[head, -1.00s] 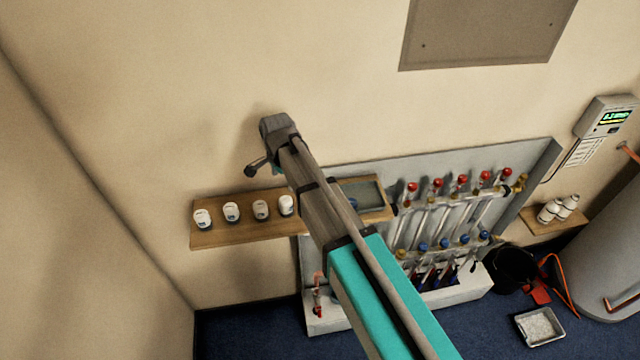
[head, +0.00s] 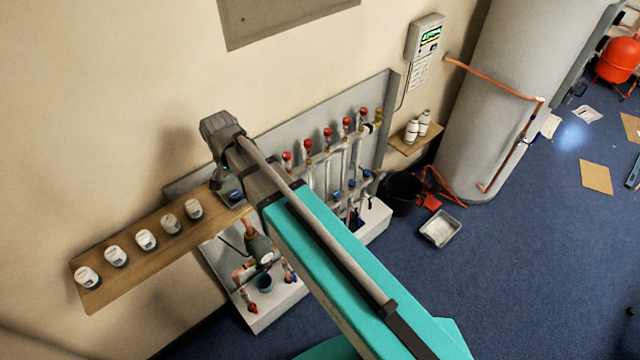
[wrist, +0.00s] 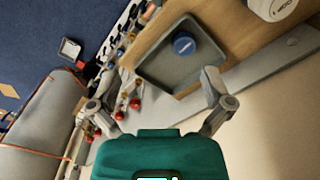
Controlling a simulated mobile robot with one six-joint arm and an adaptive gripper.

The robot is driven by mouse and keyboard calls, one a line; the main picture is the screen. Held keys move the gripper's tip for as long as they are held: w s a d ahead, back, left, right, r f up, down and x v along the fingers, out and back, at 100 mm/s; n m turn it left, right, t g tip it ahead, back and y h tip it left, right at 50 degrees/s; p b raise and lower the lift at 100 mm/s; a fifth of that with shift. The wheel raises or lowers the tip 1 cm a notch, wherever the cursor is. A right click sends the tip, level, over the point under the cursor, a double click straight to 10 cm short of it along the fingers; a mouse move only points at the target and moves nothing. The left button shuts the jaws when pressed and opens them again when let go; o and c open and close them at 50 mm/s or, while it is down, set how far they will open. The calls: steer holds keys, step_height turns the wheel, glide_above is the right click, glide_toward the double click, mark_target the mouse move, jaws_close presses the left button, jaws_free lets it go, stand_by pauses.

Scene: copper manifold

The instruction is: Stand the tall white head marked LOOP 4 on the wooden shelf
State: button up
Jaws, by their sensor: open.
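Several white heads stand in a row on the long wooden shelf (head: 130,268) at the left. The one nearest the grey tray is a white head (head: 193,208); the labels are too small to read in the head view. In the wrist view, a white head (wrist: 272,7) is cut off by the top right edge; its label looks like "LOOP", its number unclear. My gripper (wrist: 160,100) is open and empty, its fingers spread above the tray end of the shelf. It also shows in the head view (head: 217,184), partly hidden by my arm.
A grey tray (wrist: 150,80) with a blue cap (wrist: 184,43) lies on the shelf, right of the heads. A small shelf (head: 402,146) with white bottles and a grey cylinder (head: 480,110) stand further right.

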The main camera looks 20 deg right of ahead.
steer(key=s+d+n, duration=0.2)
steer(key=s+d, duration=0.2)
steer(key=d, duration=0.7)
steer(key=s+d+n, duration=0.2)
steer(key=s+d, duration=0.2)
steer(key=d, duration=0.7)
